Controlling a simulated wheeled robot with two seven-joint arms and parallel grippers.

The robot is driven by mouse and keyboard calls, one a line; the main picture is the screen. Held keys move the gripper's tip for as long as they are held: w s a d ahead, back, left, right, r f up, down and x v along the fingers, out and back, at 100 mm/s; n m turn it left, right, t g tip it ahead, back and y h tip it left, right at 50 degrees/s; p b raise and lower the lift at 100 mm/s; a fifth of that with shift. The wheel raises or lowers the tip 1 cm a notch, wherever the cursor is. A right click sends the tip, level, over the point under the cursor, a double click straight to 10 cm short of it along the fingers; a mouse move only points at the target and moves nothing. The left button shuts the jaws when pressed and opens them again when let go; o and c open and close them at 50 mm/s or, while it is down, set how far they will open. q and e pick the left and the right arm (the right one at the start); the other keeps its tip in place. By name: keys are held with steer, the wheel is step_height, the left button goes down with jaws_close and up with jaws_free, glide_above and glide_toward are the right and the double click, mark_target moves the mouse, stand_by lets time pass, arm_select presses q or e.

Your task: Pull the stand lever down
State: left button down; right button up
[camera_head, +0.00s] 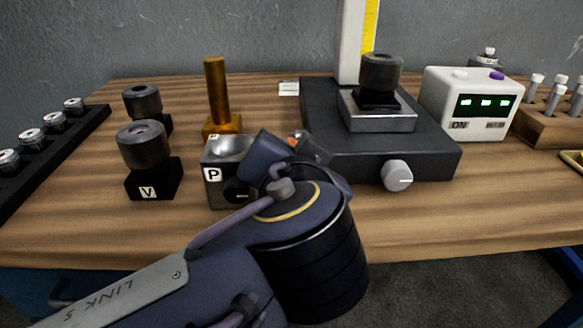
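The stand has a dark base (322,112), a white column (350,40) with a yellow scale strip, and a grey round knob (397,176) on its front. A dark cylindrical part on a block sits on its metal plate. I cannot make out a lever on the stand; the column's top is cut off by the picture edge. My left arm comes in from the lower left and its wrist ends beside the base's left front corner. My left gripper (312,150) is mostly hidden by the arm, so its fingers cannot be read. My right gripper is not in view.
A block marked P (213,184), a black block marked V (150,184) and a brass post (216,92) stand left of the stand. A white box with a green display (466,101) stands right. A dark rack (62,145) lines the left edge. The front-right wooden tabletop (480,205) is clear.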

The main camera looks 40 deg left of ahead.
arm_select(q)
steer(key=shift+f, duration=0.1)
stand_by(0.4)
steer(key=c, duration=1.3)
jaws_free()
